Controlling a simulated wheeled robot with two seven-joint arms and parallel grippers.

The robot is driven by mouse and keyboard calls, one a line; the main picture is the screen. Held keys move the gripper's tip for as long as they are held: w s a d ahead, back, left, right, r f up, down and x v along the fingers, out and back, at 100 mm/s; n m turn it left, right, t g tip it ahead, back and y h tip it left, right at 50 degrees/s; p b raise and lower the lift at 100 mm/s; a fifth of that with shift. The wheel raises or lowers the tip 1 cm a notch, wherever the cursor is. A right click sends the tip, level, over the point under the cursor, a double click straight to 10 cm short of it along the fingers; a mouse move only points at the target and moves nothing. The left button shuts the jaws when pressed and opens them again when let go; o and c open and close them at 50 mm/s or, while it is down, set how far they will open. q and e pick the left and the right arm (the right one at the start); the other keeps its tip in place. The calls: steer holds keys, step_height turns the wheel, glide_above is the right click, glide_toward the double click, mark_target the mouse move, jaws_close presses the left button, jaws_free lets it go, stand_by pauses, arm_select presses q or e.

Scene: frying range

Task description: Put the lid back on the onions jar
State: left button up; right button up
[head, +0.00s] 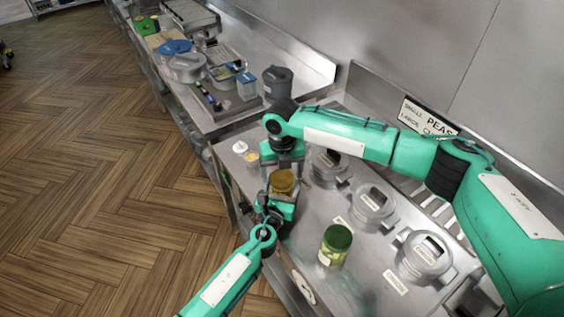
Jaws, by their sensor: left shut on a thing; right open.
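A small jar (284,182) with a golden-brown top is in the middle of the head view. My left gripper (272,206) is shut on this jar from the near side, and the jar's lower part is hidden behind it. My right gripper (283,166) is open and points down just above the jar's top. I cannot tell whether the brown top is a lid or the jar's contents, and I can read no onions label. Another jar (335,246) with a dark green lid and green contents stands apart on the steel counter to the right.
Several lidded grey pots (424,257) with labels stand along the counter (318,222). A white cone-topped piece (240,147) and a small yellow cup (252,157) are near its left end. A second counter farther back holds a grey canister (277,82) and boxes.

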steer(key=shift+f, duration=0.5)
